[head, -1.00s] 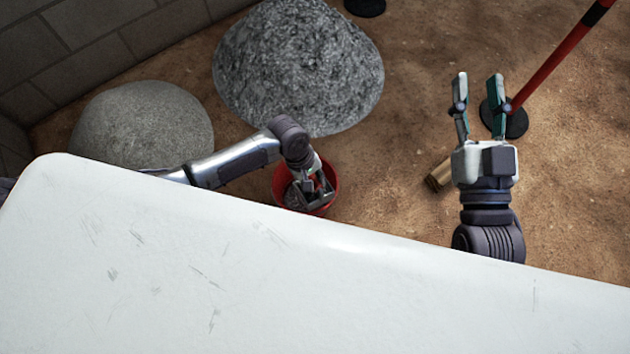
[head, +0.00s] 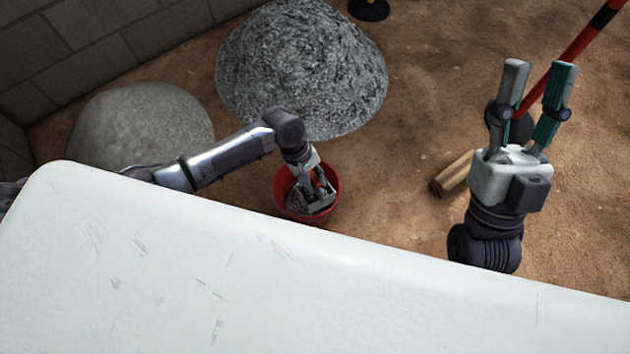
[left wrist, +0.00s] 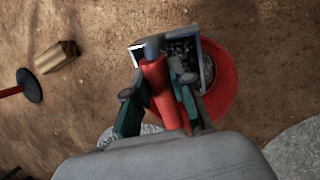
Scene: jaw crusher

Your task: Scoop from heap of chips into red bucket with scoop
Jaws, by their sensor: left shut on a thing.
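The red bucket (head: 284,187) stands on the sandy ground below my left gripper, with grey chips inside; it also shows in the left wrist view (left wrist: 226,75). My left gripper (head: 316,183) is shut on the red handle of the scoop (left wrist: 158,85). The scoop's grey pan (left wrist: 196,42) holds dark grey chips and is over the bucket's mouth, partly hiding its inside. Whether the pan touches the bucket, I cannot tell. The heap of chips (head: 300,70) lies behind the bucket. My right gripper (head: 537,88) is raised at the right, open and empty.
A smoother, paler heap (head: 140,125) lies at the left by the block wall (head: 90,50). A wooden piece (head: 453,173) lies on the ground near my right arm. A red pole (head: 575,50) stands behind my right gripper. Open sand lies between the bucket and the wood.

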